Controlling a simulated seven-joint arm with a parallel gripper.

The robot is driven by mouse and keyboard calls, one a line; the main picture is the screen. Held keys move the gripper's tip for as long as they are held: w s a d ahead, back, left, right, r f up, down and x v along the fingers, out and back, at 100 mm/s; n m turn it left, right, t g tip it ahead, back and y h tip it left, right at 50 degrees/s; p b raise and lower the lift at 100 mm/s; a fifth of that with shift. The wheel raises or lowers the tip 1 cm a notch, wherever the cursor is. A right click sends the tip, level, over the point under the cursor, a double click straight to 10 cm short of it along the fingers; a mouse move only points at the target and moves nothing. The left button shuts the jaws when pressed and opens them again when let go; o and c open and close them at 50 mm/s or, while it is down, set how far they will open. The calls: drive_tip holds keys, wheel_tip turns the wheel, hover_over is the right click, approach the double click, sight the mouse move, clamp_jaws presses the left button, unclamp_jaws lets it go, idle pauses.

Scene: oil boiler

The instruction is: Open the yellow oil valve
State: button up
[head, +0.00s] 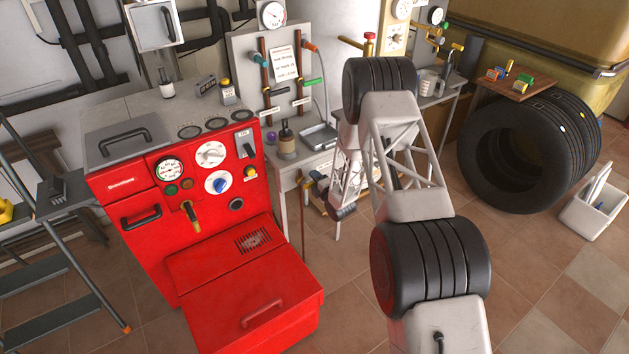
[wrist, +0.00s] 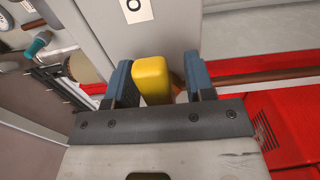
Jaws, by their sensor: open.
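The yellow oil valve handle (wrist: 152,80) is a rounded yellow block in the wrist view. It stands between the two blue-grey fingers of my gripper (wrist: 158,80). The left finger is very close to the handle, and I cannot tell whether they touch. A gap shows between the handle and the right finger. My gripper is open around the handle, not shut on it. The valve's lower part is hidden behind the gripper's dark front bar. In the head view my gripper (head: 318,182) is small, beside the grey bench, and the handle is hard to make out.
The red boiler (head: 225,230) stands left of my arm, and its red casing (wrist: 290,125) fills the lower right of the wrist view. A grey panel with a white label (wrist: 136,10) lies beyond the handle. The grey bench (head: 320,150) is close. A big tyre (head: 485,160) stands at right.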

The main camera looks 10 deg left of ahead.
clamp_jaws()
drive_tip(key=shift+r+n, duration=0.25)
drive_tip(key=shift+n, duration=0.05)
idle(0.4)
drive_tip(key=n, duration=0.2)
drive_tip(key=r+n, duration=0.1)
drive_tip(key=n, duration=0.1)
drive_tip(key=r+n, duration=0.1)
drive_tip(key=shift+s+a+r+n, duration=0.2)
drive_tip(key=shift+a+n, duration=0.1)
drive_tip(key=shift+n, duration=0.1)
drive_tip(key=n, duration=0.1)
drive_tip(key=r+n, duration=0.1)
drive_tip(key=n, duration=0.1)
drive_tip(key=s+a+n, duration=0.1)
drive_tip(key=n, duration=0.1)
drive_tip(key=shift+s+r, duration=0.1)
drive_tip(key=shift+r, duration=0.2)
drive_tip(key=n, duration=0.1)
drive_tip(key=a+n, duration=0.1)
drive_tip(key=n, duration=0.1)
drive_tip(key=shift+s+r, duration=0.2)
drive_tip(key=shift+s, duration=0.2)
drive_tip(key=shift+s+a+r+n, duration=0.1)
drive_tip(key=shift+s+a+n, duration=0.15)
drive_tip(key=shift+n, duration=0.65)
drive_tip(key=shift+s+a+n, duration=0.2)
drive_tip(key=shift+s+n, duration=0.05)
drive_tip(key=shift+n, duration=0.65)
